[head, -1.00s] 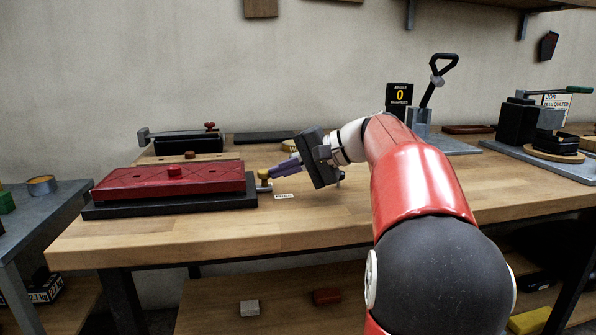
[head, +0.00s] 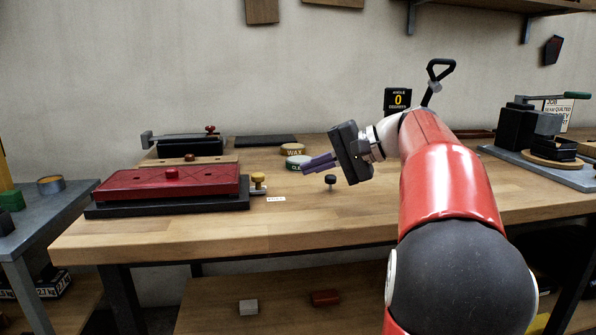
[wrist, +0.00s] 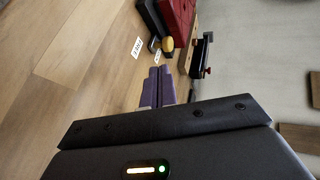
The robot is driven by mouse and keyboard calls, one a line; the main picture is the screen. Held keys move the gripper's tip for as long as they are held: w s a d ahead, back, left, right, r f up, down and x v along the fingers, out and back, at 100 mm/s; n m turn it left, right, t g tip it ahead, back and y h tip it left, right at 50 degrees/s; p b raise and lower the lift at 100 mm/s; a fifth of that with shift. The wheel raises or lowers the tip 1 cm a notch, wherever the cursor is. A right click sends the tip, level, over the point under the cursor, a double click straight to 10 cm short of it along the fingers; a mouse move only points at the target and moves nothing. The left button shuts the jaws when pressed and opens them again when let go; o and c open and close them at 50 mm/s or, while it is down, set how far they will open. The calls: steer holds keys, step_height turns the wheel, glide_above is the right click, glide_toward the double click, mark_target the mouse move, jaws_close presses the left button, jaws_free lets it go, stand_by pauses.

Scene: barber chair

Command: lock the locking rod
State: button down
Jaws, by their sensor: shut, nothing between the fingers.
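A yellow knob (head: 258,177) on a small grey stem stands at the right end of a red block (head: 205,182) on a black base (head: 170,208). It looks like the end of the locking rod; which way the rod is set is too small to tell. My gripper (head: 306,165) has purple fingers, shut and empty, to the right of the yellow knob and apart from it. In the wrist view the fingertips (wrist: 160,70) point toward the yellow knob (wrist: 168,44) with a gap between.
A small white label (head: 276,199) lies on the wooden bench (head: 330,220) by the knob. A dark knob (head: 330,180) stands below my gripper. Round tins (head: 293,149) sit behind the fingers. A black clamp device (head: 190,144) stands at the back left. The bench front is clear.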

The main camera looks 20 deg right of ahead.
steer(key=v, duration=0.5)
stand_by(0.5)
